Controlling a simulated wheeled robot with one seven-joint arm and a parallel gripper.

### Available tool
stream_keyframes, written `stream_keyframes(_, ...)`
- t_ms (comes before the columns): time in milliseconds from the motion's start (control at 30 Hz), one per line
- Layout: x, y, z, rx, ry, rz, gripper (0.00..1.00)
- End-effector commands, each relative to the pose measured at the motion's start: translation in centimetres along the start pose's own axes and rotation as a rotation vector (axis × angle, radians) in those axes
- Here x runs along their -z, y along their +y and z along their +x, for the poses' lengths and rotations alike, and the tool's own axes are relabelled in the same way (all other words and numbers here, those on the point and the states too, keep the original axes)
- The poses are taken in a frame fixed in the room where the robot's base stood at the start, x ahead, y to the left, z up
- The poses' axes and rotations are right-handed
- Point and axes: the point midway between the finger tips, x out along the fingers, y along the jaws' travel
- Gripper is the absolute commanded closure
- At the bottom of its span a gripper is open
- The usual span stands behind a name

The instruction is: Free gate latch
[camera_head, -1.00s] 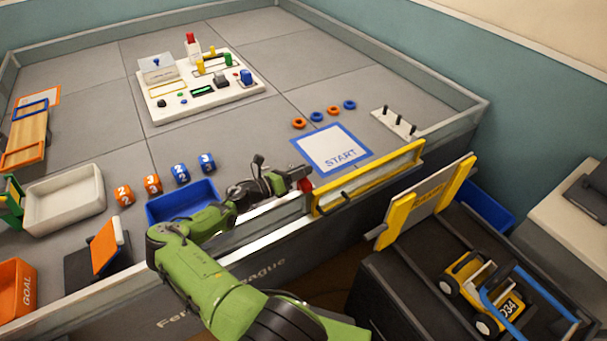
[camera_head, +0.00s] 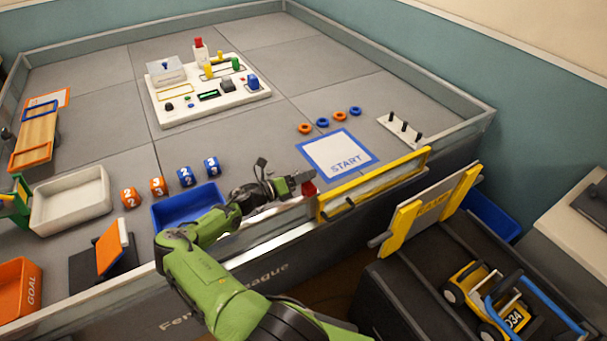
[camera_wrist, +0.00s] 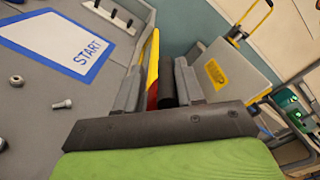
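The yellow-framed gate (camera_head: 375,183) stands upright in the field's front wall, with a dark handle on its outer face. A small red latch part (camera_head: 309,188) sits at the gate's left end. My gripper (camera_head: 303,178) is right at this red part, above the wall's top edge. In the wrist view, my gripper's two grey fingers (camera_wrist: 157,85) stand apart. The gate's yellow edge (camera_wrist: 153,48), the red part (camera_wrist: 153,96) and a dark cylinder (camera_wrist: 168,84) show in the gap between them. I cannot tell whether the fingers touch the latch.
The START mat (camera_head: 340,153) lies behind the gate, and a blue tray (camera_head: 184,210) is left of my gripper. Outside the wall, a ramp board (camera_head: 430,211) with yellow sides stands by a dark case holding a toy vehicle (camera_head: 487,292). A loose bolt (camera_wrist: 62,104) lies on the floor tiles.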

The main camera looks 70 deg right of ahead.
Motion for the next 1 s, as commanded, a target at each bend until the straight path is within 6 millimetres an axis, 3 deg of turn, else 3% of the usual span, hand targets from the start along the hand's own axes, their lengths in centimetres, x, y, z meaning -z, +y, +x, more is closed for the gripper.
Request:
stream_keyframes(367, -0.5, 0.0, -0.6, -0.002, -0.009, 0.008, 0.56)
stream_keyframes(467, -0.5, 0.0, -2.4, -0.005, -0.011, 0.008, 0.56)
stream_keyframes(800, -0.3, 0.0, -12.0, -0.005, -0.010, 0.007, 0.56)
stream_keyframes(1000, -0.2, 0.0, -15.3, -0.002, -0.008, 0.007, 0.56)
